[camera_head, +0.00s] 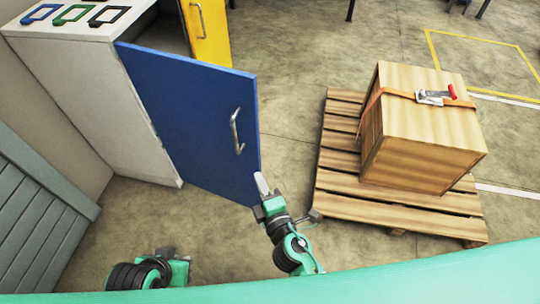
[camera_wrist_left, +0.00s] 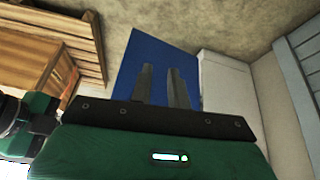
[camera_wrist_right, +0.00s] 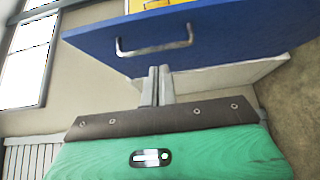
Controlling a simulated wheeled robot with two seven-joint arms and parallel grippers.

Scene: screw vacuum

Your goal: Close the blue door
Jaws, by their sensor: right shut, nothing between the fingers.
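The blue door (camera_head: 185,110) stands open, swung out from the white cabinet (camera_head: 75,75). Its metal handle (camera_head: 236,131) is near the free edge. My right gripper (camera_head: 262,183) is at the door's lower free corner in the head view, its fingers together and empty. In the right wrist view the fingers (camera_wrist_right: 158,82) point at the door's edge (camera_wrist_right: 230,50); I cannot tell whether they touch it. In the left wrist view my left gripper's fingers (camera_wrist_left: 164,85) are spread apart with nothing between them, and the blue door (camera_wrist_left: 150,55) is beyond.
A yellow door (camera_head: 207,28) stands open behind the blue one. A wooden crate (camera_head: 425,140) with an orange strap rests on a pallet (camera_head: 335,165) to the right. Grey slatted panel (camera_head: 35,220) at left. Floor between door and pallet is clear.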

